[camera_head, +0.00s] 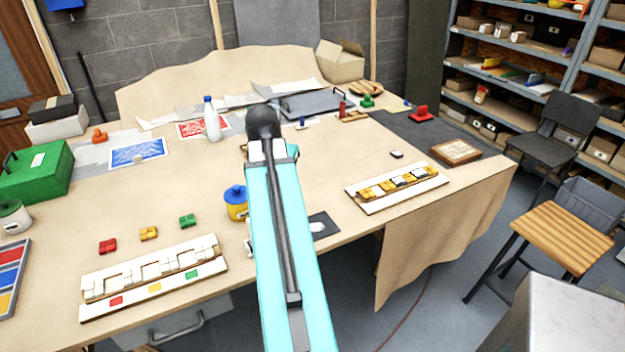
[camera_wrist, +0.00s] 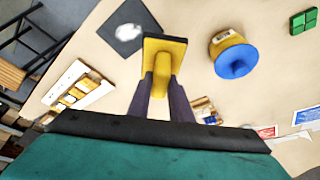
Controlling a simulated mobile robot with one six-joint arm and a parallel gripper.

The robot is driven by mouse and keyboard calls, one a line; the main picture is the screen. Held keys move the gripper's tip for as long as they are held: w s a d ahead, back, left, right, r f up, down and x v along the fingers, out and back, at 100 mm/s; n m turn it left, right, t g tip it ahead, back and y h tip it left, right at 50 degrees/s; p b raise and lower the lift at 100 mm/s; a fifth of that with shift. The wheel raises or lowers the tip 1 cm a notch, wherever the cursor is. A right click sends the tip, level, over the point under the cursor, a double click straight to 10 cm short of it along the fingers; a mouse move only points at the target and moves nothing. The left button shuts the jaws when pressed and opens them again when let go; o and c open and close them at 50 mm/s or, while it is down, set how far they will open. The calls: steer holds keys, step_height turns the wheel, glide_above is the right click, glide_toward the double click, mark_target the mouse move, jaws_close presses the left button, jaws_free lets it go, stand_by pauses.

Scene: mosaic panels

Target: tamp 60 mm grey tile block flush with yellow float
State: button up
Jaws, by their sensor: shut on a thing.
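My gripper (camera_wrist: 163,88) is shut on the yellow float (camera_wrist: 166,47), seen in the wrist view. The float has a yellow handle between my fingers and a flat plate with a dark edge. It is held above the table, apart from the panels. A white panel with a row of orange and pale tiles (camera_head: 397,187) lies at the table's right edge; it also shows at the left of the wrist view (camera_wrist: 80,95). I cannot tell which tile there is the grey block, or whether any stands proud. My arm hides the gripper and float in the head view.
A yellow pot with a blue lid (camera_head: 236,203) stands by my arm. A dark sheet with a white lump (camera_head: 318,227) lies at the front edge. A white-tiled panel (camera_head: 150,275) and red, yellow and green blocks (camera_head: 148,234) lie left. Open table lies beyond the right panel.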

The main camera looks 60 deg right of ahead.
steer(key=w+a+n+t+b, duration=0.2)
steer(key=w+a+n, duration=0.3)
steer(key=w+a, duration=0.7)
steer(key=w+a+n+y+b, duration=0.1)
steer(key=w+a+n, duration=0.2)
steer(key=a, duration=0.9)
steer(key=w+a+f+n+t+y+b, duration=0.1)
steer(key=w+a+n, duration=0.3)
steer(key=w+a, duration=0.3)
steer(key=w+a+f+n+y+b, duration=0.1)
steer(key=w+a, duration=0.4)
steer(key=a, duration=1.2)
steer(key=n+y+b, duration=0.1)
steer(key=n, duration=0.1)
steer(key=shift+w+a+f+n+t, duration=0.15)
steer(key=shift+w+a+n+t, duration=0.15)
steer(key=shift+t, duration=0.1)
